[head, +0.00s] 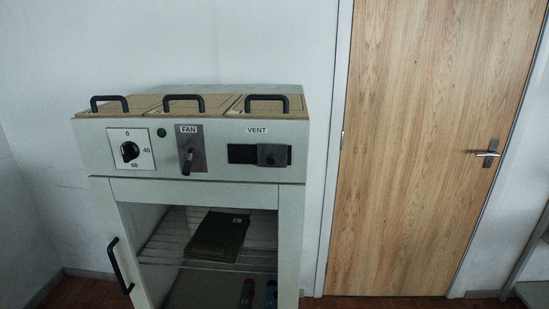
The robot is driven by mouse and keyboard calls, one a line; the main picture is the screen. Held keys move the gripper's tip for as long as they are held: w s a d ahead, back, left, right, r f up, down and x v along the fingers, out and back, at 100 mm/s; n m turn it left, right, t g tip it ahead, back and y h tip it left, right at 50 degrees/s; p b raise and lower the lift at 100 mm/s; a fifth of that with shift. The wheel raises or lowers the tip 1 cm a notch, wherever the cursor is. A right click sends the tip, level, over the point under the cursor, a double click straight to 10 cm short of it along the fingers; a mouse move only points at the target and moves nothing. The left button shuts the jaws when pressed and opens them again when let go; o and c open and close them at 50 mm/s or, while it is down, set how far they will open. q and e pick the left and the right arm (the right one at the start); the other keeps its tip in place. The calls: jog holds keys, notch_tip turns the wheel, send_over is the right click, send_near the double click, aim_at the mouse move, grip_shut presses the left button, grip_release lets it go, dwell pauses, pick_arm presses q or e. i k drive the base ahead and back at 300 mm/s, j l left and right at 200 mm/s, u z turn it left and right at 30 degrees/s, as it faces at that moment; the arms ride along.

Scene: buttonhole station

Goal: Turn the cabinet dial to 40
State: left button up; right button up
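The cabinet dial (130,151) is a round black knob on a white plate at the left of the cabinet's (222,187) front panel. The plate carries the marks 0 above the knob, 40 at its right and what looks like 60 or 80 below. A pale mark shows on the knob, but it is too small to tell which number it points to. Neither of my grippers is in view, and nothing covers the dial.
A green lamp (161,133), the FAN lever (187,162) and the VENT slider (272,155) sit right of the dial. Black handles (267,98) stand on the top lids. A door handle (119,266) is at lower left. A dark flat item (218,236) lies on the wire shelf inside.

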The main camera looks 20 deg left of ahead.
aim_at(129, 151)
jog(key=u, duration=1.5)
